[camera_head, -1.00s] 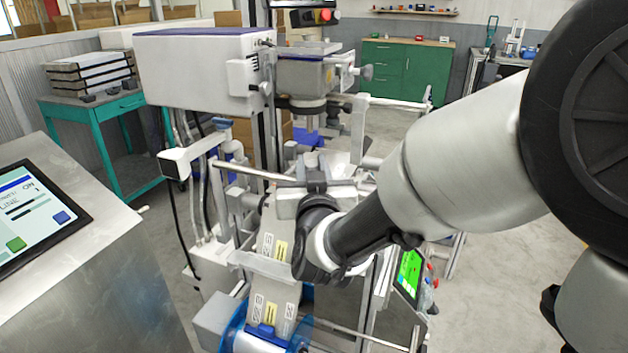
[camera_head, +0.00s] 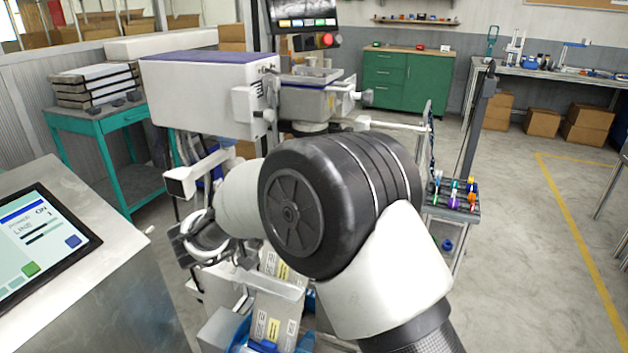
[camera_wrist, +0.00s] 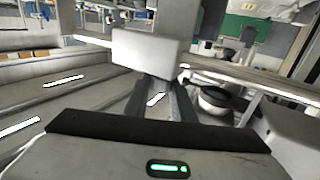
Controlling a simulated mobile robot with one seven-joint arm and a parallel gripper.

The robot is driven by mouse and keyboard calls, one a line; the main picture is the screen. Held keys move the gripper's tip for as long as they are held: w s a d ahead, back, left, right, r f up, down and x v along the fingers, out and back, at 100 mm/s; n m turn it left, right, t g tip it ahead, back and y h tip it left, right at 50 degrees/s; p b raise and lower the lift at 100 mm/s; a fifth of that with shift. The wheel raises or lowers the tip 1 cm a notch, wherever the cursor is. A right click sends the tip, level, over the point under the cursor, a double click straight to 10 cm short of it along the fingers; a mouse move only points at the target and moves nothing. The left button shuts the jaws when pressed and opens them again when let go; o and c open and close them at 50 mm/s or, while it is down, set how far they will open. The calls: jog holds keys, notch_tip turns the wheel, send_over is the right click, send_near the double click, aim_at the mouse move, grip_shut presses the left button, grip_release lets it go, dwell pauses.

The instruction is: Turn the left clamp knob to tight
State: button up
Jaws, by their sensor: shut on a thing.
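My gripper (camera_wrist: 159,86) is shut in the wrist view, its two dark fingers reaching forward to a pale, blocky piece, which I take to be the left clamp knob (camera_wrist: 147,52). The piece covers the fingertips, so the contact is hidden. How far the knob is turned cannot be told. In the head view my gripper (camera_head: 184,247) is a dark shape at the left of the machine, largely behind my wrist. The knob cannot be made out there. My arm covers the middle of the machine.
A pale block-ended bar (camera_head: 180,181) of the machine sticks out just above my gripper. A labelled web (camera_head: 271,315) runs below my arm. A control screen (camera_head: 38,246) stands at the left, and a teal table (camera_head: 100,125) behind. Open floor (camera_head: 520,250) lies to the right.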

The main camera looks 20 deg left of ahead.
jog(key=m+g+h+p, duration=0.2)
jog(key=m+g+h, duration=0.1)
jog(key=m+g+h+p, duration=0.1)
jog(key=h+p, duration=0.1)
jog(key=shift+r+m+g, duration=0.25)
jog(key=shift+m+g, duration=0.05)
jog(key=shift+m+g+h+p, duration=0.9)
jog(key=shift+m+g+p, duration=0.3)
jog(key=shift+g, duration=0.8)
jog(key=o, duration=1.1)
jog(key=shift+d, duration=0.1)
jog(key=shift+c, duration=0.2)
jog(key=shift+f, duration=0.15)
jog(key=shift+a, duration=0.2)
